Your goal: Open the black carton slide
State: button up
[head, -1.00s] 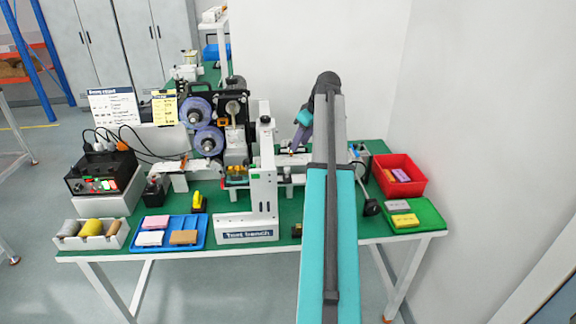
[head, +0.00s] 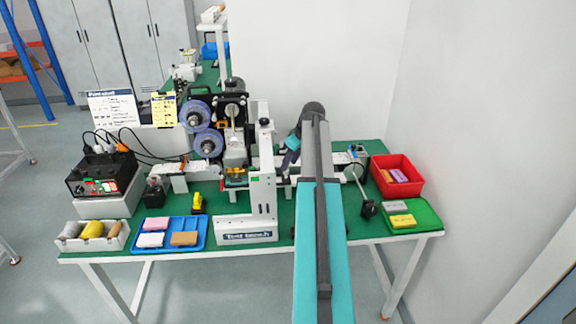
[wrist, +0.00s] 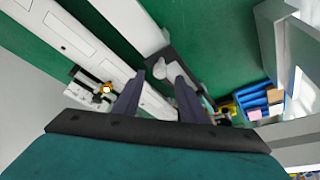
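My gripper (wrist: 159,80) shows in the wrist view with its two dark fingers apart and nothing clearly held between them. A dark strip (wrist: 190,72), which may be the black carton slide, lies just beyond and to the right of the fingertips, with a pale rounded part by it. I cannot tell whether the fingers touch either one. In the head view my arm reaches over the bench toward the white rail behind the upright frame. My fingertips and the slide cannot be made out there.
The coder machine with purple reels (head: 208,143) and a white upright frame (head: 264,185) stand left of my arm. A blue tray (head: 170,246), a red bin (head: 411,185) and a green tray (head: 427,221) lie on the bench. A wall is close on the right.

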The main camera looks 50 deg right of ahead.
aim_at(288, 170)
jog(key=shift+p+x, duration=0.35)
jog(key=shift+x, duration=1.4)
